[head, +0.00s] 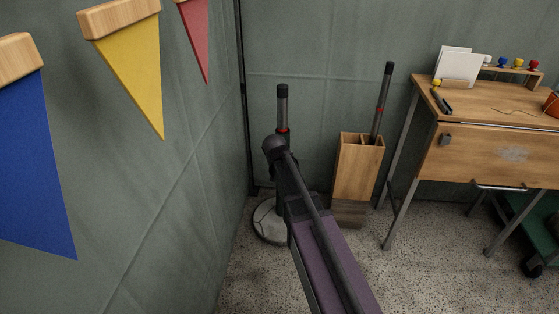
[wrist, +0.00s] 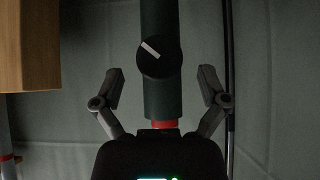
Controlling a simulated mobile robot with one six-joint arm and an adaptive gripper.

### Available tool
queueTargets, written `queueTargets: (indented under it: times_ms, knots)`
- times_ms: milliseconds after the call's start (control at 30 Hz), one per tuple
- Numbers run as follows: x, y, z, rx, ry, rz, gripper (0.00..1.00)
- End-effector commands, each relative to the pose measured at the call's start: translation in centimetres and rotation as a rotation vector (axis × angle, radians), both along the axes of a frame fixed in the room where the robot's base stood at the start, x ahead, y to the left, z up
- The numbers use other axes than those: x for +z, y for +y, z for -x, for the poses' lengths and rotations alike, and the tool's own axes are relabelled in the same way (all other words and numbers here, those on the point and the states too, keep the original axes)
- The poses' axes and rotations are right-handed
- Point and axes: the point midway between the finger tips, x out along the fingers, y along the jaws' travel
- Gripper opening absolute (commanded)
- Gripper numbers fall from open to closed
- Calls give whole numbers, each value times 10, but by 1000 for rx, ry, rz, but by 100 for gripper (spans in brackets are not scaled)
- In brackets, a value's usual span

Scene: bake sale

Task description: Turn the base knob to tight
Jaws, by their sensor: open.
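The base knob (wrist: 167,65) is a round dark disc on a dark green pole (wrist: 159,105) in the wrist view. Its white pointer mark runs from near the centre to the upper left. The pole has a red band low in that view. My gripper (wrist: 161,84) is open, with one finger on each side of the pole, apart from both pole and knob. In the head view a pole (head: 282,107) with a red band rises above a round pale base (head: 266,224). My arm hides its middle, the knob and my gripper there.
A wooden bin (head: 357,172) holding another pole (head: 384,100) stands to the right. Further right is a wooden table (head: 462,98) with metal legs. Fabric walls stand close behind and left, with pennants (head: 128,62) hanging at the left. Speckled floor lies clear in front.

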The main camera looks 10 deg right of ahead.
Motion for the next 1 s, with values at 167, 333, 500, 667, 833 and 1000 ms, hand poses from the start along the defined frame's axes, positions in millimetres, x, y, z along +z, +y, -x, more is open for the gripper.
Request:
queueTargets:
  times_ms: [167, 333, 500, 667, 833, 1000]
  knots:
    - [-13, -3, -11, 0, 0, 0, 93]
    - [-16, -5, -15, 0, 0, 0, 93]
    - [-16, -5, -16, 1, 0, 1, 93]
    - [-16, -5, -16, 0, 0, 0, 93]
    - [-16, -5, -16, 0, 0, 0, 55]
    - [-16, -5, -16, 0, 0, 0, 11]
